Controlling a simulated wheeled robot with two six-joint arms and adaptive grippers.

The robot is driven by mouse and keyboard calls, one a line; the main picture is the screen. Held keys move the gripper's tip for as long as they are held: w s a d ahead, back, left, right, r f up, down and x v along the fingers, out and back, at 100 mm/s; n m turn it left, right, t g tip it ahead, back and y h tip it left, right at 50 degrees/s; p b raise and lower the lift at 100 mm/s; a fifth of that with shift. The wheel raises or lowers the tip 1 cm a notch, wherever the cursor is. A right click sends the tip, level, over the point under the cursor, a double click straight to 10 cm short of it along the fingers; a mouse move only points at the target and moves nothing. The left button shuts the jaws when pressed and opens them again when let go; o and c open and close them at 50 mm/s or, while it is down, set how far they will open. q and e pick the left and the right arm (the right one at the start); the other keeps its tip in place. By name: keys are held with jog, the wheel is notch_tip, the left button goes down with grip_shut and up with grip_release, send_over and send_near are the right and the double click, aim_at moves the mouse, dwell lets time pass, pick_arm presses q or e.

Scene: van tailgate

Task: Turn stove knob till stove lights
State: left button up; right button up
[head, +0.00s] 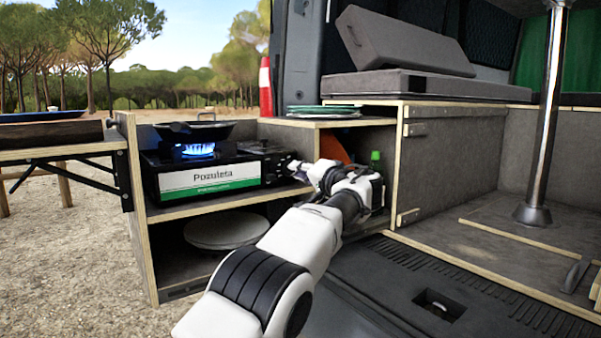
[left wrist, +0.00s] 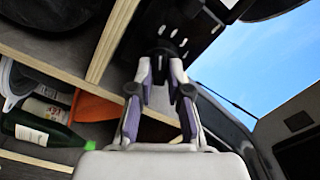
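The camp stove (head: 215,180), black with a white and green "Pozuleta" front, stands on the upper shelf of the wooden unit. A blue flame (head: 195,150) burns under the black pan (head: 194,131). My left gripper (head: 295,167) is at the right end of the stove's front, at the knob. In the left wrist view its two purple-padded fingers (left wrist: 161,65) close in on either side of the dark stove knob (left wrist: 161,48). The knob is mostly hidden by the gripper in the head view. My right gripper is not in view.
A green bottle (head: 376,160) and an orange item (head: 332,147) sit in the compartment to the right of the gripper. Green plates (head: 323,110) lie on the top above it. A round pale item (head: 226,230) rests on the lower shelf.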

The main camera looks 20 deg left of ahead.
pick_arm(q)
jog(key=shift+o, duration=0.7)
